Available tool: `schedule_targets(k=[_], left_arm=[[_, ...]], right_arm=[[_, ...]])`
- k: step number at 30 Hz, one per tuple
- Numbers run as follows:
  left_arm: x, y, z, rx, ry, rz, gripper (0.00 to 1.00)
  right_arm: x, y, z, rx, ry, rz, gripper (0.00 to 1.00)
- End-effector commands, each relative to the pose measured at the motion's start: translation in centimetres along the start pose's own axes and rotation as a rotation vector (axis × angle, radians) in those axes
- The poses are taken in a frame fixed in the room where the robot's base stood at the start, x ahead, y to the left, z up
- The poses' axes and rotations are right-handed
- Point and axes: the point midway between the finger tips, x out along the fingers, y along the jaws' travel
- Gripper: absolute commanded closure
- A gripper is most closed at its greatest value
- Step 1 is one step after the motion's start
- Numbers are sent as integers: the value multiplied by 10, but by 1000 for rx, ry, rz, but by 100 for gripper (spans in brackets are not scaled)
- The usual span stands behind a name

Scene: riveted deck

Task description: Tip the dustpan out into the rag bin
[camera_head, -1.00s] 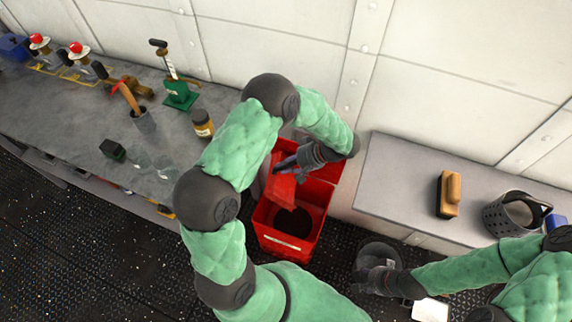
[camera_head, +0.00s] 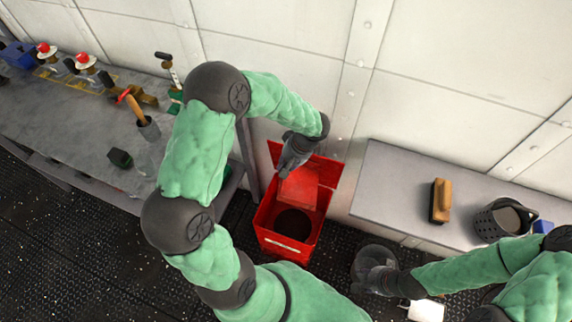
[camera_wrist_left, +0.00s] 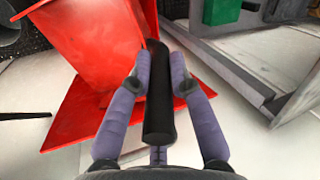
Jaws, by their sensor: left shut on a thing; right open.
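The red rag bin (camera_head: 285,246) stands on the floor between the bench and the shelf, its lid raised at the back and its dark inside visible. My left gripper (camera_head: 287,172) is over the back of the bin. It is shut on the black handle (camera_wrist_left: 158,100) of the red dustpan (camera_head: 299,187), seen between the fingers in the left wrist view (camera_wrist_left: 161,82). The pan slopes down over the bin's opening. I cannot make out any contents in it. My right gripper (camera_head: 368,278) is open and low, right of the bin.
A grey shelf (camera_head: 395,205) at the right holds a wooden brush (camera_head: 440,200) and a dark perforated basket (camera_head: 500,221). The grey bench (camera_head: 60,115) at the left holds several tools and a blue box (camera_head: 20,55). A pale wall stands close behind the bin.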

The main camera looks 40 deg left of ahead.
Motion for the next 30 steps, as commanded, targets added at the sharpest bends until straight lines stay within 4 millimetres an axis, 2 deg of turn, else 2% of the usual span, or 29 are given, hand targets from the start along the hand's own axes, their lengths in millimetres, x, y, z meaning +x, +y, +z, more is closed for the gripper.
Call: schedule_targets(k=[1, 4, 12, 30], left_arm=[[-10, -6, -2, -9, -6, 50, 100], [-20, -10, -3, -9, -27, 152, 100], [-34, -13, -3, -4, -63, 328, 100], [-33, -11, -3, -1, -66, 361, 100]], right_arm=[[-10, -4, 0, 0, 0, 0, 54], [-23, -8, 1, 0, 0, 0, 54], [-51, -18, 2, 0, 0, 0, 54], [-53, -19, 2, 0, 0, 0, 54]])
